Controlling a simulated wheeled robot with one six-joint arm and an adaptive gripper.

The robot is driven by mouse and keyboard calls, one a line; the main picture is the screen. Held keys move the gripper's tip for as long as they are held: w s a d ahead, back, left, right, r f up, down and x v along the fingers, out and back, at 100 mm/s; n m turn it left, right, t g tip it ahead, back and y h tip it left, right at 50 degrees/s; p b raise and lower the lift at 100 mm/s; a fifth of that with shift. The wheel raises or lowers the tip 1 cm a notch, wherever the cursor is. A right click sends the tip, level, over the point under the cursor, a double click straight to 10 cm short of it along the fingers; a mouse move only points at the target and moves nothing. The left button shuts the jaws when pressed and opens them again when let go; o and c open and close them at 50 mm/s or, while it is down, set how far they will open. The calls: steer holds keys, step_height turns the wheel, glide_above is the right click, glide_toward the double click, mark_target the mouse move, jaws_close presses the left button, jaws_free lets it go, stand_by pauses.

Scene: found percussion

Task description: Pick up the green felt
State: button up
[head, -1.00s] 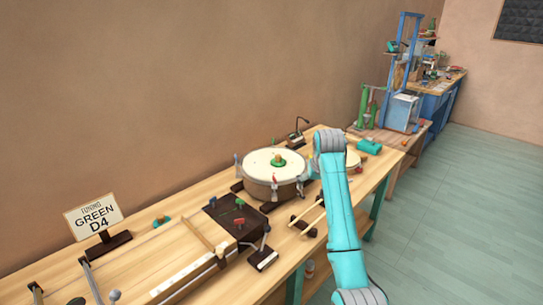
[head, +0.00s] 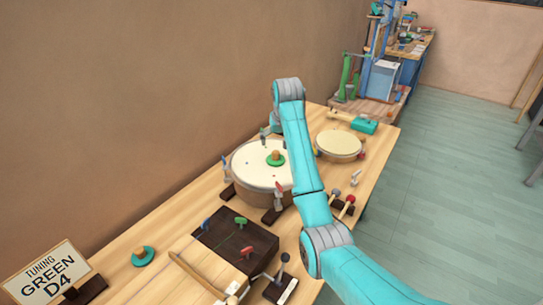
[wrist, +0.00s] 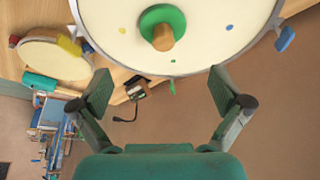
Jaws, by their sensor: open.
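The green felt (head: 275,159) is a round green disc with a wooden knob, lying on the pale skin of the large drum (head: 250,175). In the wrist view the felt (wrist: 150,17) is at the top centre, beyond my fingertips. My gripper (wrist: 161,92) is open and empty, its two fingers apart below the drum's rim in the picture. It does not touch the felt.
A smaller drum (head: 339,145) stands to the right, with a teal cylinder (head: 364,125) behind it. Mallets (head: 347,206) lie in front. A dark box with coloured pegs (head: 222,236), a teal disc with a knob (head: 143,256) and a sign (head: 47,274) are at left.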

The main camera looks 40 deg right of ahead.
mark_target(276, 153)
steer(key=shift+a+x, duration=0.15)
steer(key=shift+x, duration=2.2)
steer(key=shift+a+x, duration=0.15)
steer(key=shift+x, duration=2.2)
steer(key=shift+f, duration=0.1)
steer(key=shift+s, duration=0.1)
steer(key=c, duration=1.2)
